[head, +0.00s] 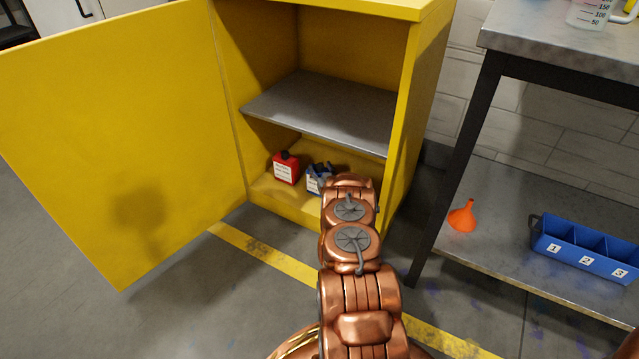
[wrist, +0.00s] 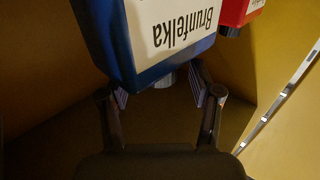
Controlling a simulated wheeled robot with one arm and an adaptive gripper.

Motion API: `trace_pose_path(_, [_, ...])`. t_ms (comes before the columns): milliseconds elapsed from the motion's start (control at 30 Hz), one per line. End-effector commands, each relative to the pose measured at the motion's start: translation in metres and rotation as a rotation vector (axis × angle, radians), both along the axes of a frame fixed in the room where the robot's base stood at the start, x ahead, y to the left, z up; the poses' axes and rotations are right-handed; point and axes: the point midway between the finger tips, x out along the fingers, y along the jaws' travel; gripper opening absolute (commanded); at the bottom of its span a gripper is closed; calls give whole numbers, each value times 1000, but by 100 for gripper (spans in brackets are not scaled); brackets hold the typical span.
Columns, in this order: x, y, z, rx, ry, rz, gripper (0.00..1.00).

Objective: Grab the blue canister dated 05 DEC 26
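A blue canister (head: 313,186) with a white label stands on the floor of the yellow cabinet, partly hidden by my arm in the head view. In the wrist view the blue canister (wrist: 122,50) appears upside down, with "Brunfelka" on its label and a grey cap. No date is readable. My gripper (wrist: 158,92) is open, its two fingers apart on either side of the cap with gaps visible. In the head view my gripper (head: 319,170) is small and reaches in at the canister's top.
A red canister (head: 286,169) stands just left of the blue one. A grey shelf (head: 325,108) spans above them. The yellow door (head: 110,140) is open at left. A metal table (head: 560,60) stands right, with an orange funnel (head: 462,217) and blue numbered bin (head: 585,247) on its lower shelf.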

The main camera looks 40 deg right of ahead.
Motion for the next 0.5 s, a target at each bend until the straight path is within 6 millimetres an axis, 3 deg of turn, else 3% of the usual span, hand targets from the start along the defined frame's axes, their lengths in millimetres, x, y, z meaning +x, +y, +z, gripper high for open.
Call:
trace_pose_path(67, [0,0,0,0,0,0,54])
trace_pose_path(500, [0,0,0,-1,0,1,8])
